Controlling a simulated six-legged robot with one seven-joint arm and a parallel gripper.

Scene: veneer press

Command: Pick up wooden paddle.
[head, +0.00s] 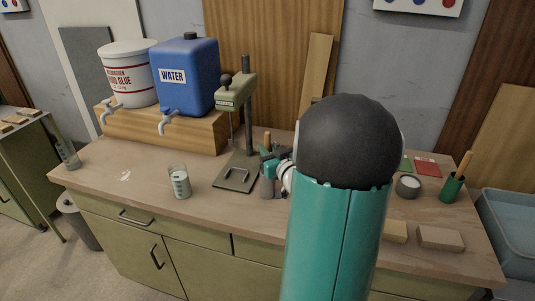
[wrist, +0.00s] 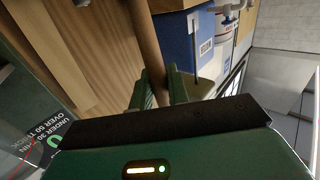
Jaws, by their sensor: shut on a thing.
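The wooden paddle shows as a round brown shaft (wrist: 148,45) in the wrist view, running up from between the jaws. My gripper (wrist: 161,88) is shut on it. In the head view, my gripper (head: 268,157) is above the bench, just right of the green press. The paddle's tip (head: 267,137) sticks up above the jaws and looks upright. A grey cylindrical shape (head: 267,187) is just below the jaws. I cannot tell whether the paddle's lower end is inside it. My arm hides part of the bench.
The press (head: 236,91) stands close left of my gripper. A beaker (head: 180,183), a blue water container (head: 188,77) and a white glue bucket (head: 129,75) are farther left. At right are a small pot (head: 408,186), a green cup (head: 452,188) with a wooden stick, and blocks (head: 441,238).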

